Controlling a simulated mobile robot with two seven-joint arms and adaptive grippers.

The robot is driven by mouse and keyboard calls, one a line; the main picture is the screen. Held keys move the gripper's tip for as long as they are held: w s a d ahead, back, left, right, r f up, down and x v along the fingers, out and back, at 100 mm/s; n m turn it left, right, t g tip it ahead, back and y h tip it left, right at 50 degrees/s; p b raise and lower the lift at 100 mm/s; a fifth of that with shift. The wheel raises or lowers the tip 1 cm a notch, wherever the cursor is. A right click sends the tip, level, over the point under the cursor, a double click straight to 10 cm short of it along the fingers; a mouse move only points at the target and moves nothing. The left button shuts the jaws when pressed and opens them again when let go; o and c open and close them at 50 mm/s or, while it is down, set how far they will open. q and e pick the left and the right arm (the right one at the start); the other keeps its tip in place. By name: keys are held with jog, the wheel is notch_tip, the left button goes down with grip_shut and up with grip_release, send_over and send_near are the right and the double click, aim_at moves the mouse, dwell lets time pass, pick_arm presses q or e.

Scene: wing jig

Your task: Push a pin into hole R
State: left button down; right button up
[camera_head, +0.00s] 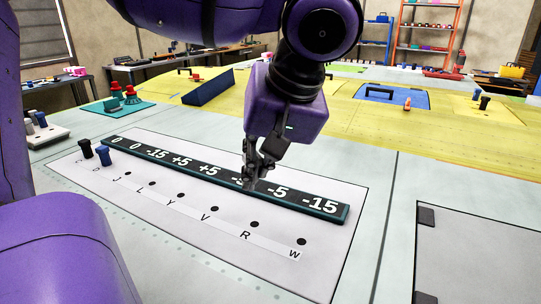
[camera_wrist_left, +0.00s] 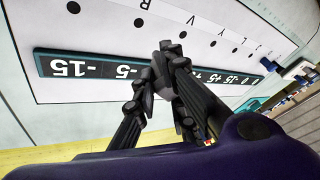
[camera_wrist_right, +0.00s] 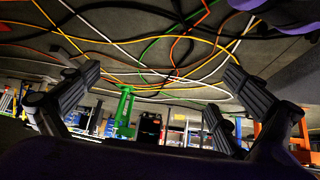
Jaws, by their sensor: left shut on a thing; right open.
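A white panel (camera_head: 150,222) lies on the table with a row of lettered holes. Hole R (camera_head: 254,224) is an open dark hole near the right end, beside its letter; it also shows in the left wrist view (camera_wrist_left: 138,22). A black pin (camera_head: 85,148) and a blue pin (camera_head: 103,156) stand upright at the left end of the row. My left gripper (camera_head: 256,176) is above the dark number strip, behind hole R. It is shut on a dark pin (camera_wrist_left: 164,88), mostly hidden by the fingers. My right gripper (camera_wrist_right: 155,90) is open and empty, away from the panel.
The raised number strip (camera_head: 325,206) runs along the hole row. A white block with pins (camera_head: 47,136) stands at the left. A blue wedge (camera_head: 208,88) and yellow surface (camera_head: 350,112) lie behind. A framed grey recess (camera_head: 480,260) is at right.

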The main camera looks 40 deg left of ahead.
pick_arm(q)
jog(key=shift+s+f+b, duration=0.25)
jog(key=shift+f+b, duration=0.5)
jog(key=shift+f, duration=0.45)
notch_tip(320, 180, down, 4)
jog(key=b, duration=0.3)
jog(key=shift+w+r, duration=0.15)
pick_arm(e)
jog(key=f, duration=0.3)
jog(key=shift+s+a+f, duration=0.25)
jog(key=shift+a+f, duration=0.05)
jog(key=shift+f, duration=0.1)
jog(key=shift+s+f, duration=0.15)
jog(key=shift+s, duration=0.2)
pick_arm(q)
jog(key=shift+d, duration=0.15)
jog(key=shift+d, duration=0.45)
pick_arm(e)
jog(key=shift+f, duration=0.1)
jog(key=shift+s, duration=0.1)
